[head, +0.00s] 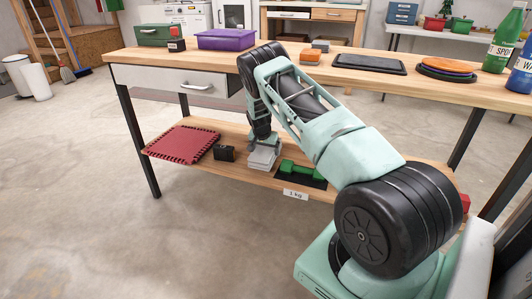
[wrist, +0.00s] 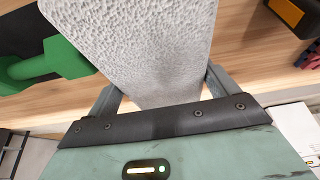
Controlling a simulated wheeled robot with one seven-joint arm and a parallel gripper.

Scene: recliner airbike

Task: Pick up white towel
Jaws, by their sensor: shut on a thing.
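The white towel (head: 262,158) is a folded, pale stack on the lower shelf of the workbench in the head view. In the wrist view the towel (wrist: 145,45) shows a rough, looped surface and reaches from the top edge down between the fingers. My gripper (head: 265,143) reaches down to it from above in the head view. In the wrist view my gripper (wrist: 160,92) is shut on the towel, with one finger on each side. I cannot tell whether the towel is clear of the shelf.
Green dumbbells (head: 302,170) lie right of the towel, behind a "1 kg" label (head: 295,194). A small black box (head: 224,153) and a red mat (head: 182,143) lie left. The wooden tabletop (head: 215,67) and its drawer (head: 180,82) are above the shelf. Open floor lies in front.

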